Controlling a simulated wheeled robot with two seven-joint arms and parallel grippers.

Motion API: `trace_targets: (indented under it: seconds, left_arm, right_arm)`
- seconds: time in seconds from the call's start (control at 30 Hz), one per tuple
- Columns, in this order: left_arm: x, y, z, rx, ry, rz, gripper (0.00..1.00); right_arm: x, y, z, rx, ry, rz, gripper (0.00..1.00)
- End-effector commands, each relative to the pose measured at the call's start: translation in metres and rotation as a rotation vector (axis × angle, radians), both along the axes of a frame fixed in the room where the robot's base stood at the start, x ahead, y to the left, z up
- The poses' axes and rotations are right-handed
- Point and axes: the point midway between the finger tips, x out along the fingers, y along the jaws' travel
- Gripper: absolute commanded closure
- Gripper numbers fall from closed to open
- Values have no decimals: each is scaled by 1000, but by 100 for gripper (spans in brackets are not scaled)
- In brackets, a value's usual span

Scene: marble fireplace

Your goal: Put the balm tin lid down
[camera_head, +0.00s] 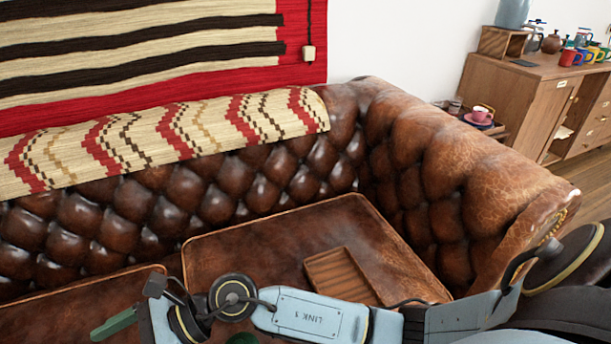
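I cannot make out a balm tin lid in this view. My arm from the right crosses the bottom of the picture, with a pale blue link and dark round joints. At its left end a flat green piece (114,324) sticks out beside a pale blue part. I cannot tell whether it is a gripper finger, and no pair of fingertips shows. Part of a dark green rounded thing (243,340) shows at the bottom edge, mostly cut off. My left gripper is not in view.
A brown leather sofa (290,240) fills the middle. A ridged wooden tray (342,275) lies on its seat, partly behind my arm. A patterned blanket (160,145) covers the backrest. A wooden cabinet (520,90) with several mugs stands back right, near a pink cup (480,114).

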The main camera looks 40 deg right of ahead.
Motion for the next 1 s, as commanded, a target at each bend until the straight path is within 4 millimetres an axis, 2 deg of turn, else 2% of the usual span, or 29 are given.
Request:
trace_targets:
  seconds: [0.03,0.13,0.2,0.27,0.3,0.37,0.4,0.47,0.5,0.57,0.6,0.67,0.7,0.73,0.83,0.9,1.0]
  left_arm:
    - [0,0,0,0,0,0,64]
    - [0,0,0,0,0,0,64]
    - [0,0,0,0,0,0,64]
    - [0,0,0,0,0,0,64]
    - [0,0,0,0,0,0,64]
    - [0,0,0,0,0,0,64]
    - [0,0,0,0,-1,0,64]
    - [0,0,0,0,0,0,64]
    - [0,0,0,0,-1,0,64]
    - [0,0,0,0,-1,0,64]
    - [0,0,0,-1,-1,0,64]
    - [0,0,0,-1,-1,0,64]
    - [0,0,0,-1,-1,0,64]
    - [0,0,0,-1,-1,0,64]
    - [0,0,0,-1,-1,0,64]
    - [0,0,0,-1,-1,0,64]
    - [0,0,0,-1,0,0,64]
  right_arm:
    - [4,-2,27,172,97,-92,1]
    - [23,-26,74,502,309,-279,1]
    - [39,-55,95,727,471,-413,1]
    - [51,-85,102,910,615,-528,1]
    - [58,-107,103,1030,717,-605,1]
    - [67,-141,97,1205,868,-722,1]
    - [69,-164,88,1317,972,-799,1]
    - [69,-196,68,1479,1126,-923,1]
    - [66,-215,52,1582,1232,-1004,1]
    - [55,-241,25,1728,1387,-1134,1]
    - [44,-255,5,1819,1490,-1223,1]
    - [22,-271,-24,1944,1644,-1364,1]
    - [5,-279,-43,2017,1739,-1461,1]
    - [-9,-283,-56,-2060,-1804,1531,1]
    - [-56,-288,-89,-1785,-1643,1453,1]
    - [-86,-287,-103,-1636,-1552,1415,1]
    - [-117,-284,-113,-1488,-1463,1386,1]
